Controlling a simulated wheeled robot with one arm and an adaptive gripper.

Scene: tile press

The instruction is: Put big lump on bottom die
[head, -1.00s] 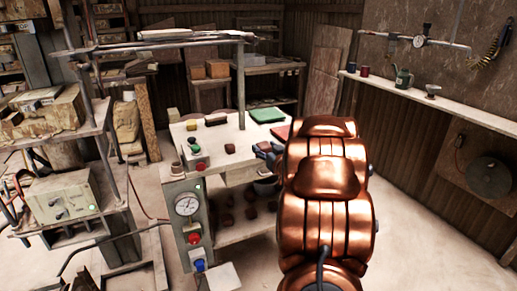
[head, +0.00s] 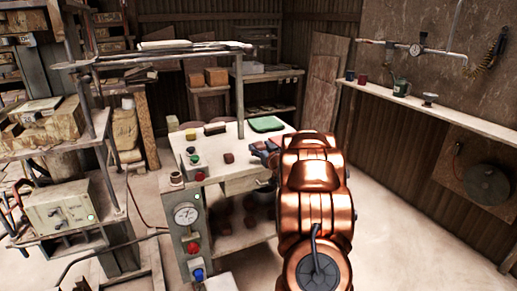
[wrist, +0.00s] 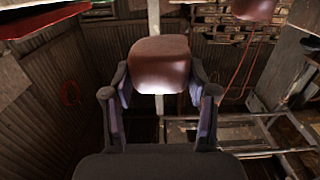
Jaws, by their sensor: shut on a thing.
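My gripper (wrist: 160,78) is shut on a big reddish-brown lump (wrist: 160,60), which sits between the two fingertips in the wrist view. In the head view my gripper (head: 264,149) shows only as small grey-blue fingers at the left of my copper arm, over the right part of the worktable. The held lump is not clear there. A stacked block (head: 42,124) with a flat plate on top stands on the machine at the left. I cannot tell whether the bottom die is part of it. My gripper is well apart from that machine.
The worktable (head: 205,147) carries several small lumps and a green mat (head: 266,124), with more lumps on its lower shelf. A post and overhead rail rise from it. A control box (head: 62,208) stands at the left. A wall shelf (head: 430,103) runs along the right. Floor is clear at right.

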